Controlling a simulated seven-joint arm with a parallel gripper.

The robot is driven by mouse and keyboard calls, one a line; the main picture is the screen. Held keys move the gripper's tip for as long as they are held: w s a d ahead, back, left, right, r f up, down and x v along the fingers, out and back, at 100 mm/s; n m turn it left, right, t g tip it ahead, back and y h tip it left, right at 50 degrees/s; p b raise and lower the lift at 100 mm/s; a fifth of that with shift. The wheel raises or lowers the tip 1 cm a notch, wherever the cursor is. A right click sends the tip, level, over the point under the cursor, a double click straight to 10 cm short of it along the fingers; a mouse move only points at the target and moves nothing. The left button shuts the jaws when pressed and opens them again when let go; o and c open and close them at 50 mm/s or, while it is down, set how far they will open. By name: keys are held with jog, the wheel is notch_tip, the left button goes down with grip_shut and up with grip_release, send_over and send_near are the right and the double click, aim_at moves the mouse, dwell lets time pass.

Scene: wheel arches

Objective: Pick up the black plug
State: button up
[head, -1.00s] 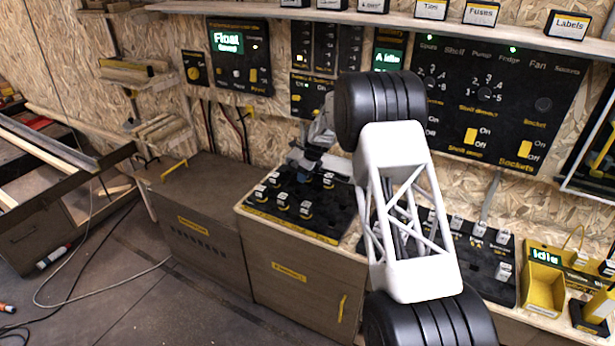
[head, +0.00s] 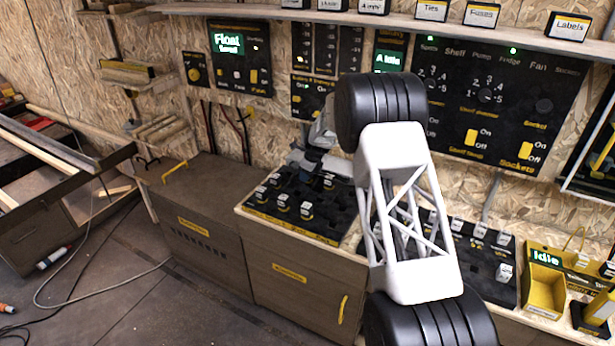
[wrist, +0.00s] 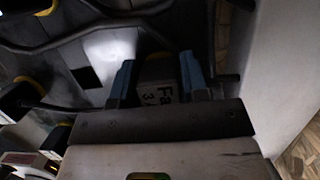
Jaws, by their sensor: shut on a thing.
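My gripper (wrist: 156,84) shows in the wrist view with its two blue fingers on either side of a dark block, the black plug (wrist: 154,74). The fingers are shut on it. Its white label begins "Fa" with a 3 below; the rest is cut off by the gripper body. In the head view my gripper (head: 301,160) is small, over the back of the left black plug board (head: 318,222), partly behind my arm. The plug cannot be made out there. Whether it is clear of the board is hard to tell.
Several labelled plugs (head: 283,202) stand on the left board. A second board (head: 476,262) with more plugs lies right of my arm. A yellow bin (head: 545,290) is at the far right. The wall panel (head: 490,95) rises behind. The left cabinet top (head: 205,180) is mostly clear.

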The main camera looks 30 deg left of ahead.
jog(key=shift+r, duration=0.1)
jog(key=shift+r, duration=4.95)
jog(key=shift+d, duration=0.1)
send_over(315, 200)
jog(key=d, duration=0.1)
jog(key=shift+f, duration=0.2)
jog(key=shift+f, duration=3.15)
jog(key=shift+f, duration=1.5)
jog(key=shift+c, duration=0.2)
